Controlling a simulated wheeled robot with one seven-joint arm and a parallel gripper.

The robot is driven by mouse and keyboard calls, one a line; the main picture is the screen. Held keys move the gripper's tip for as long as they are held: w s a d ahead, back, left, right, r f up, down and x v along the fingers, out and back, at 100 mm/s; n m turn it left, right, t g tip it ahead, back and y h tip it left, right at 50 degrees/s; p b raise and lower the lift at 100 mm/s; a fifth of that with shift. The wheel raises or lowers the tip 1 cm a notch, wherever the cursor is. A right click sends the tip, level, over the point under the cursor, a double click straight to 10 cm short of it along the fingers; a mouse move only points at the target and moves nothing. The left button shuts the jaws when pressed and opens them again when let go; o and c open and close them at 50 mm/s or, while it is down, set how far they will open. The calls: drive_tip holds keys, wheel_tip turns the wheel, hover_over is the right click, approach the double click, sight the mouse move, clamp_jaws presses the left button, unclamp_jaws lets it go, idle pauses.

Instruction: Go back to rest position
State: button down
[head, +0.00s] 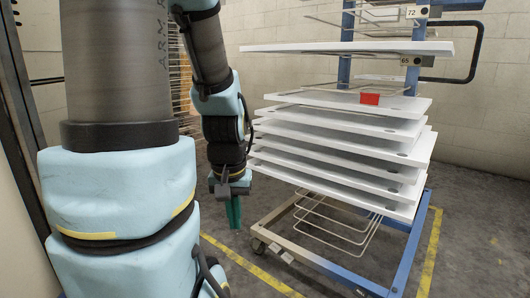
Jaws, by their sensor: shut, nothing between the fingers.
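My gripper (234,210) hangs from my folded arm near the middle of the head view, pointing down. Its fingers are green and look closed together, with nothing seen between them. It is to the left of the cart's stacked white boards and apart from the floor. My arm's large light-blue padded links fill the left side of the view and hide what is behind them.
A blue-framed wheeled cart (410,262) at the right holds several white boards (340,127) on wire shelves. Yellow lines (431,250) mark the grey floor. A pale block wall stands behind.

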wheel_tip(320, 180, up, 31)
drive_tip(key=p, duration=2.9)
drive_tip(key=shift+f, duration=0.2)
